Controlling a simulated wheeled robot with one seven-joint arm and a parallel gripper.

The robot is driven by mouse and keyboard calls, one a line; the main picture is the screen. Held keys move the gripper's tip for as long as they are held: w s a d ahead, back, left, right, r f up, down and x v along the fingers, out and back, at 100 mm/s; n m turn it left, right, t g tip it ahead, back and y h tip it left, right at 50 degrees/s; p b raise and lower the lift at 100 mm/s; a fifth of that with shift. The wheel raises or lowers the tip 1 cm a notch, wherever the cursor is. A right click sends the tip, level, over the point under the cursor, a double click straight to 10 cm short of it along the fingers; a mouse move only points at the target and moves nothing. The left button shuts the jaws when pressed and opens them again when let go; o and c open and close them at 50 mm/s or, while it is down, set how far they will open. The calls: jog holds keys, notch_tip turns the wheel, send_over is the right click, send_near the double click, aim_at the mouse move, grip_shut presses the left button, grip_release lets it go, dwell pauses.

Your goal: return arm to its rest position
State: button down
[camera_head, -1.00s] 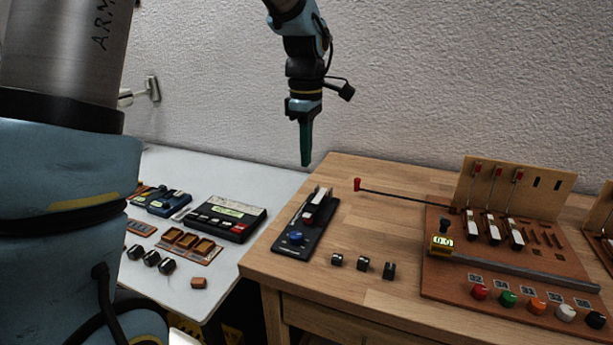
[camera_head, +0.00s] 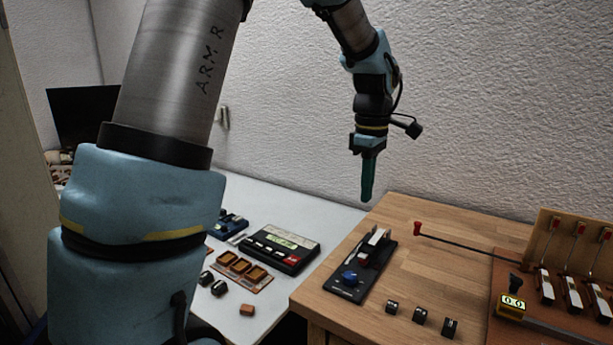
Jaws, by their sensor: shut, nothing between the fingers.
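My arm (camera_head: 160,205) rises at the left and reaches over the top of the picture. My gripper (camera_head: 367,192) hangs from it, pointing down, with its dark green fingers together and nothing held. It is in the air above the back left of the wooden table (camera_head: 436,268), in front of the white textured wall. It is apart from the things below it.
Below stand a black device with a blue knob (camera_head: 350,277), several dark blocks (camera_head: 420,315) and the piano action board (camera_head: 562,318). A rod with a red end (camera_head: 418,227) lies behind them. A white table (camera_head: 268,210) at left holds a black box (camera_head: 283,247).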

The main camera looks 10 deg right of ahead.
jog(key=s+a+f+m, duration=0.2)
jog(key=a+m, duration=0.1)
jog(key=a, duration=0.6)
jog(key=s+a+f+m+t, duration=0.1)
jog(key=s+a+f+m, duration=0.1)
jog(key=a, duration=0.8)
jog(key=s+a+f+m, duration=0.2)
jog(key=a+f+m, duration=0.2)
jog(key=a, duration=0.6)
jog(key=shift+m+t, duration=0.3)
jog(key=shift+m, duration=0.3)
